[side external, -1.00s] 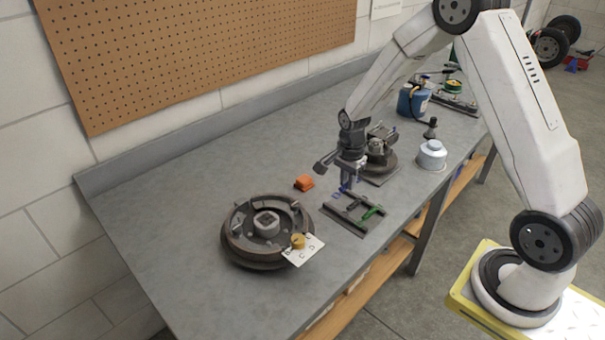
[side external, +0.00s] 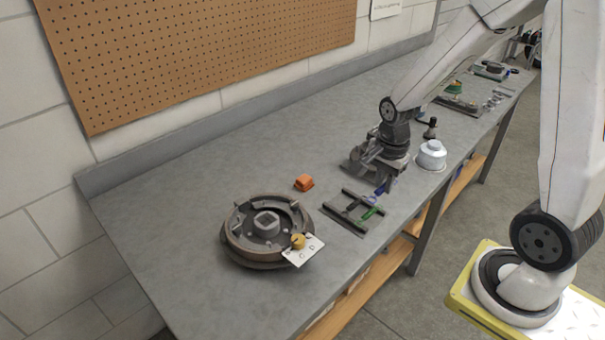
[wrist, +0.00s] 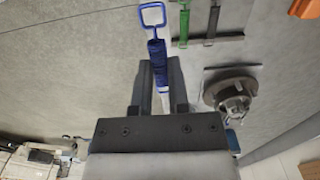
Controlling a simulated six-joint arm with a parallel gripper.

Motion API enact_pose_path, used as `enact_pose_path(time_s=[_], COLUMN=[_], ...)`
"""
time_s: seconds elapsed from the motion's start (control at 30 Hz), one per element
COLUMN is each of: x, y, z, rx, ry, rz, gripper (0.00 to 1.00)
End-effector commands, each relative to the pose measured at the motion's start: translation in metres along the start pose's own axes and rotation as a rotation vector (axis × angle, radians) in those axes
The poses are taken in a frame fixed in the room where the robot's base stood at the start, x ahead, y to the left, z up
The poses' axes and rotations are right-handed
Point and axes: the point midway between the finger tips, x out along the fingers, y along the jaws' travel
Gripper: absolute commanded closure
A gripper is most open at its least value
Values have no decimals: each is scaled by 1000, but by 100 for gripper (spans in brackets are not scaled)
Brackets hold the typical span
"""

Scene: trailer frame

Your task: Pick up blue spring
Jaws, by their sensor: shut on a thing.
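The blue spring (wrist: 157,52) has a square loop at its far end and sits between the fingers of my gripper (wrist: 158,68) in the wrist view. My gripper is shut on it. In the side view the blue spring (side external: 381,189) shows partly at the tip of my gripper (side external: 388,182), near the right end of the dark rack (side external: 345,214). The spring's lower part is hidden by the fingers. In the wrist view the spring is apart from the rack, which carries a green spring (side external: 373,210).
An orange block (side external: 304,183) and a round drum assembly (side external: 240,246) with a white card (side external: 303,252) lie to the left.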

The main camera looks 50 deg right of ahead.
Motion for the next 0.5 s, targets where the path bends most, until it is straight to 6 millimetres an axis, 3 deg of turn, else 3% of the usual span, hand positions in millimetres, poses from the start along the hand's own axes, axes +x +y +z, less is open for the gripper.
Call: enact_pose_path(time_s=[0.5], x=[-2], y=[6], z=[1], rx=[0], ry=[0], rz=[0], gripper=[100])
